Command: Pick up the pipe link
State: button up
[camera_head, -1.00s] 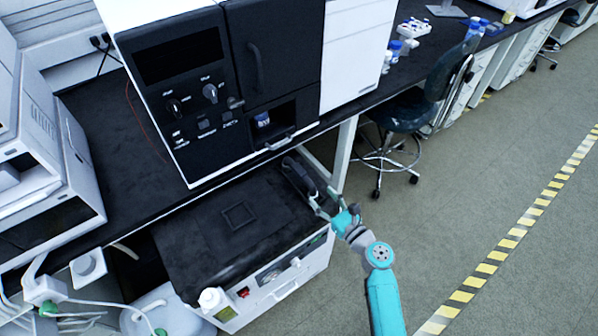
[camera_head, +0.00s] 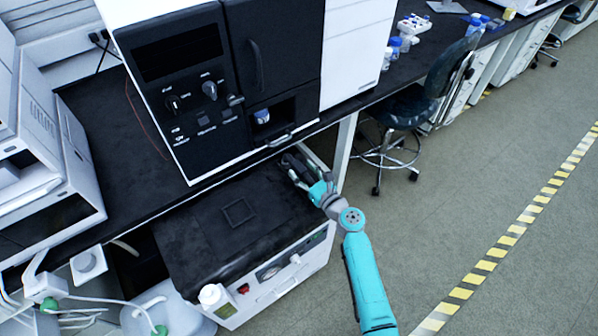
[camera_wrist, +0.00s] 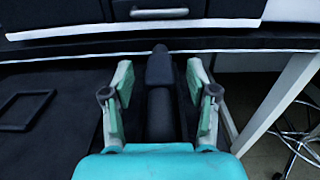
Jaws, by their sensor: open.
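The pipe link looks to be the dark, elongated piece (camera_wrist: 160,88) lying on the black top of the low white unit, under the bench edge. In the wrist view it lies between the two fingers of my gripper (camera_wrist: 161,95), with a gap on each side. My gripper is open, its fingers pointing toward the bench. In the head view my gripper (camera_head: 302,177) is over the right end of the low unit, and the dark piece (camera_head: 290,160) is partly hidden by it.
The low unit's black top (camera_head: 200,245) carries a flat square frame (camera_head: 239,213). The bench edge and a large black-and-white instrument (camera_head: 185,100) overhang it. A bench leg (camera_head: 345,150) and a wheeled chair (camera_head: 400,115) stand to the right.

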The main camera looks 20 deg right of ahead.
jog(key=shift+c, duration=0.2)
jog(key=shift+w, duration=0.1)
grip_shut()
